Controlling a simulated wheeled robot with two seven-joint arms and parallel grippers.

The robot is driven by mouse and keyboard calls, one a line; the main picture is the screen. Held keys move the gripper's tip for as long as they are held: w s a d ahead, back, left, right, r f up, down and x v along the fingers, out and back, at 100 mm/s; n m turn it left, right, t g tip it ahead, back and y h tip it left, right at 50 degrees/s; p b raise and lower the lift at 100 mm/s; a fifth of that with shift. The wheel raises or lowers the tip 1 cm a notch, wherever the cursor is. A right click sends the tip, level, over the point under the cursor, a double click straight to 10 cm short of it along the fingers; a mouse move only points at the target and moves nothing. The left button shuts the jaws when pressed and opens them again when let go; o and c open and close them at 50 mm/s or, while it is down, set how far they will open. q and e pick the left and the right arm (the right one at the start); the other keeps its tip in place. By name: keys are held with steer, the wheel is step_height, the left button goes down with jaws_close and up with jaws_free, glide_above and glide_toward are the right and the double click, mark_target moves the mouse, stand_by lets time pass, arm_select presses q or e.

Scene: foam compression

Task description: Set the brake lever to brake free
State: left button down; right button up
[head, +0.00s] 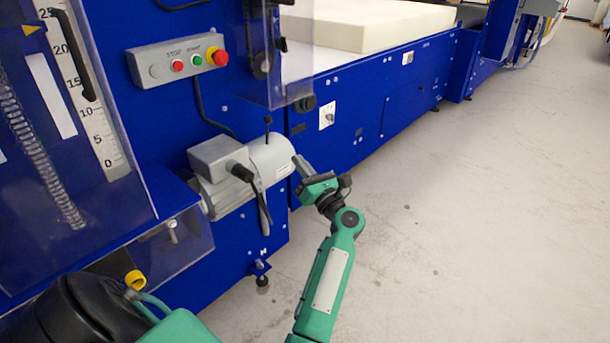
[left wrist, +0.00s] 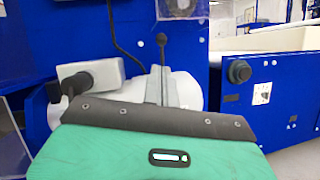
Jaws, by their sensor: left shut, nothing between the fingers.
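The brake lever (head: 267,124) is a thin dark rod with a round black knob. It stands nearly upright on the grey motor (head: 272,160) on the blue machine's side. My left gripper (head: 298,160) is shut and empty, just right of the motor's rounded end and below the knob's height. In the left wrist view the lever (left wrist: 162,42) rises right behind the tips of my shut fingers (left wrist: 160,72), which hide its lower part. Whether they touch it I cannot tell. My right gripper is not in view.
A grey terminal box (head: 215,157) with a black cable fitting sits left of the lever. A control box (head: 177,63) with buttons is above. A clear guard (head: 292,75) hangs above the motor. White foam (head: 365,25) lies on the machine bed. The floor (head: 480,200) at right is clear.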

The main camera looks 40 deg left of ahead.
arm_select(q)
steer(key=shift+s+d+f, duration=0.1)
steer(key=shift+d+f, duration=0.1)
steer(key=shift+d, duration=0.2)
arm_select(e)
steer(key=shift+d+r+t, duration=0.1)
steer(key=shift+r+t, duration=0.4)
